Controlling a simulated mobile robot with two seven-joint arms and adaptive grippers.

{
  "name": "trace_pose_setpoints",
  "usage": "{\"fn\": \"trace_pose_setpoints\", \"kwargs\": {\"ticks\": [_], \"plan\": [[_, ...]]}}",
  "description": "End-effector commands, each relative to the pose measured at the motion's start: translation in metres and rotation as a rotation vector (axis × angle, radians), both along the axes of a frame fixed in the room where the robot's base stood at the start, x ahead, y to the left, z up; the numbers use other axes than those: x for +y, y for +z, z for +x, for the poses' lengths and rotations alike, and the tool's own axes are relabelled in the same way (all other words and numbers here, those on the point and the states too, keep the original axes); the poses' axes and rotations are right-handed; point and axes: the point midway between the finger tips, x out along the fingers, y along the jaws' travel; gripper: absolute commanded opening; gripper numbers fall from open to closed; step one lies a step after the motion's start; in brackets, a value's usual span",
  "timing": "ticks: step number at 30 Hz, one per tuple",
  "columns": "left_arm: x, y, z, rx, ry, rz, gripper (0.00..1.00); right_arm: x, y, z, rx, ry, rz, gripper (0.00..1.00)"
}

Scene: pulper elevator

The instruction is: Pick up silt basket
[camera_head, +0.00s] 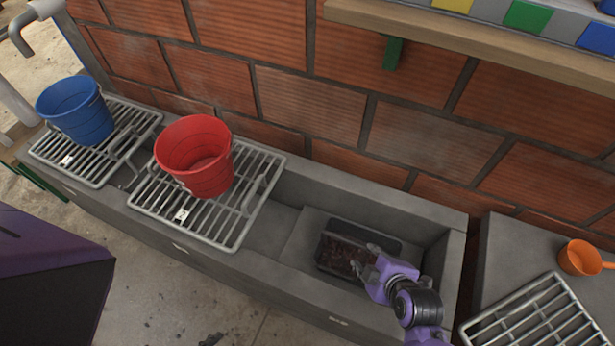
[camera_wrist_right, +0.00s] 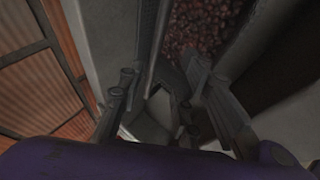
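The silt basket (camera_head: 335,272) is a small dark rectangular tray holding reddish-brown lumpy material. It sits low in the grey concrete trough. My right gripper (camera_head: 364,268) is at the basket's right end, with its fingers low beside or over the rim; contact is unclear. In the right wrist view, the right gripper (camera_wrist_right: 160,95) has its fingers spread apart. The basket's dark wall (camera_wrist_right: 153,45) and its contents show beyond the fingers, partly hidden by them. My left gripper is not in view.
A red bucket (camera_head: 203,160) and a blue bucket (camera_head: 78,112) stand on metal grates to the left. The trough walls (camera_head: 395,205) close around the basket. An orange scoop (camera_head: 580,258) and another grate (camera_head: 530,315) lie to the right. A brick wall stands behind.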

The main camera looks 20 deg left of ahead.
Motion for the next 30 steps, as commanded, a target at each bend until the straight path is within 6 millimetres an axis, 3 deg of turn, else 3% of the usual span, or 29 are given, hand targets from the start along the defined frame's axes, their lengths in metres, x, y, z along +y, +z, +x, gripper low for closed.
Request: {"fn": "trace_pose_setpoints", "kwargs": {"ticks": [18, 26, 30], "plan": [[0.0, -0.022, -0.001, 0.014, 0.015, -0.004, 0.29, 0.034, -0.052, 0.043, -0.001, 0.007, -0.001, 0.32], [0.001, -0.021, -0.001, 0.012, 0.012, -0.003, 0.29, 0.035, -0.053, 0.045, -0.004, 0.008, -0.003, 0.32], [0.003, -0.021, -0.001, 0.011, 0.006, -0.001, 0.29, 0.035, -0.053, 0.045, -0.004, 0.008, -0.003, 0.16]]}}
